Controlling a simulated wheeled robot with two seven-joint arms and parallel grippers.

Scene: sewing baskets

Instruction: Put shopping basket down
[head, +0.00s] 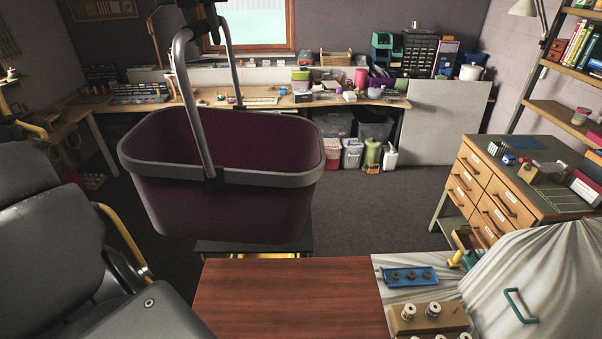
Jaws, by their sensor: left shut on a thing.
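The shopping basket (225,210) is dark purple with a grey rim and raised grey handles (188,95). It hangs in the air at the left of the head view, beyond the reddish wooden tabletop (290,300). My left gripper (195,14) is at the top edge of the view, shut on the basket's handle. Its fingertips are partly cut off and dark. The part of the basket's inside that shows looks empty. My right gripper is not in view.
The wooden tabletop is bare. At its right are a blue tray (410,285), a wooden spool holder (430,319) and a pale draped cloth (530,270). A dark flat surface (215,247) shows below the basket. A drawer cabinet (490,190) stands at right. Carpet is open in the middle.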

